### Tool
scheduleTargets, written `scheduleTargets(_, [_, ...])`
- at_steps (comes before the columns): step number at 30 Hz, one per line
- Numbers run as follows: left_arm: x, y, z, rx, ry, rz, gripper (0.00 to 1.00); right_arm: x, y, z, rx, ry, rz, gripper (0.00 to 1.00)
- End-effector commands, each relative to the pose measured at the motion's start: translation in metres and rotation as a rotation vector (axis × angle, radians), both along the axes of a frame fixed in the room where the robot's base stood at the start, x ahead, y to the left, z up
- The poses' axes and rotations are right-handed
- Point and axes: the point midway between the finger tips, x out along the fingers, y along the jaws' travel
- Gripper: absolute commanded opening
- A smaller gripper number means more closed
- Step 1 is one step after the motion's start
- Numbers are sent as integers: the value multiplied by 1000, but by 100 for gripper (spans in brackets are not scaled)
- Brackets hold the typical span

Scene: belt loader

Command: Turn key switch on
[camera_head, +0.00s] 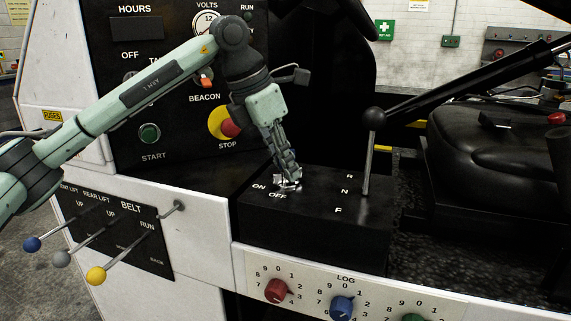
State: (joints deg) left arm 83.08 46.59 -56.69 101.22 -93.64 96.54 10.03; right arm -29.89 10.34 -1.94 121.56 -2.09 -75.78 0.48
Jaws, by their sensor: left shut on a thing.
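The key switch (288,185) sits on top of a black console box (315,240), beside the white ON and OFF labels. It shows as a small shiny metal piece, mostly hidden under my fingers. My left gripper (287,172) reaches down from above and is shut on the key switch. Which way the key points cannot be made out. My right gripper is not in view.
A gear lever (369,150) with a black knob stands to the right, by the R, N, F marks. The red stop button (230,128) and black dash panel are behind my left wrist. Coloured knobs (277,290) line the front, and belt levers (95,274) are at lower left.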

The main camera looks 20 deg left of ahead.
Motion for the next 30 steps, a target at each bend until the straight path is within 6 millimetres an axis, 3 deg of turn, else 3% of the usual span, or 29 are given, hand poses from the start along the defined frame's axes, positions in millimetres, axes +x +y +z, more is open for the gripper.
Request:
scheduleTargets(15, [2, 0, 2, -3, -5, -241, 0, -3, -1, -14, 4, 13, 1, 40])
scheduleTargets(30, [2, 1, 2, -2, -5, -353, 0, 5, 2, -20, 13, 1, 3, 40])
